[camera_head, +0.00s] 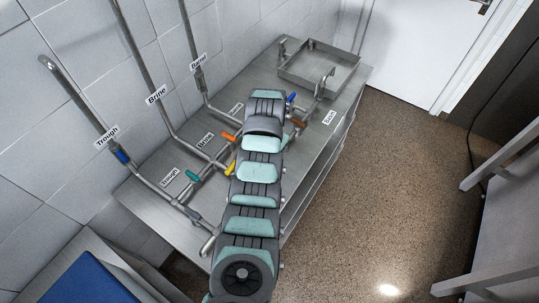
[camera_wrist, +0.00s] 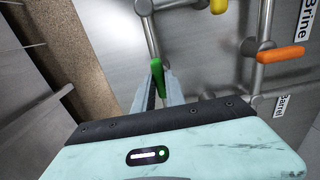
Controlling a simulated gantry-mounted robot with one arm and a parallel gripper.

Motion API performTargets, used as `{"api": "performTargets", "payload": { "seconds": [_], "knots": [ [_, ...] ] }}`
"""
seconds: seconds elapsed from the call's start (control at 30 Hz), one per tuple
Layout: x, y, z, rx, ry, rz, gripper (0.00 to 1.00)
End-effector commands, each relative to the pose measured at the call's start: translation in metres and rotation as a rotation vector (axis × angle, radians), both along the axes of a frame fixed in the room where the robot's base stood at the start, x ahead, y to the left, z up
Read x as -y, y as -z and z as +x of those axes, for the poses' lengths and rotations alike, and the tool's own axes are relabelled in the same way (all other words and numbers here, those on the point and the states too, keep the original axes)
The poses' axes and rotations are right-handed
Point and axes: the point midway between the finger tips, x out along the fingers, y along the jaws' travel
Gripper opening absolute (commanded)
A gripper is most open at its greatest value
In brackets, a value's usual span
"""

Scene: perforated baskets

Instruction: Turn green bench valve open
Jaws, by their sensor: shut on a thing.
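The green valve handle (camera_wrist: 157,77) shows in the wrist view on a metal pipe, near the middle of the picture. My gripper (camera_wrist: 158,88) is shut on it, with the handle standing between the two grey fingers. The handle's lower part is hidden between the fingers. In the head view my arm covers my gripper and the green handle. The steel bench (camera_head: 150,209) runs below the arm along the tiled wall.
The bench carries pipes with teal (camera_head: 192,176), orange (camera_head: 229,136), yellow (camera_head: 230,168) and blue (camera_head: 291,97) handles close around the arm. The orange handle (camera_wrist: 280,54) is right of my gripper in the wrist view. A basin (camera_head: 318,67) sits at the bench's far end.

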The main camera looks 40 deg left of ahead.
Motion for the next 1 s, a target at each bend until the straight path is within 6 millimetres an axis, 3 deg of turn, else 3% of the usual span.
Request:
{"api": "performTargets", "payload": {
  "seconds": [0.47,0.5,0.73,1.0],
  "knots": [
    [0.0,0.0,0.0001,0.0,-0.014,0.0,0.0],
    [0.0,0.0,0.0001,0.0,-0.014,0.0,0.18],
    [-0.0001,0.0001,0.0,0.0,-0.013,0.0,0.37],
    [-0.0002,-0.0008,0.0002,0.001,-0.013,0.001,0.37]
  ]
}}
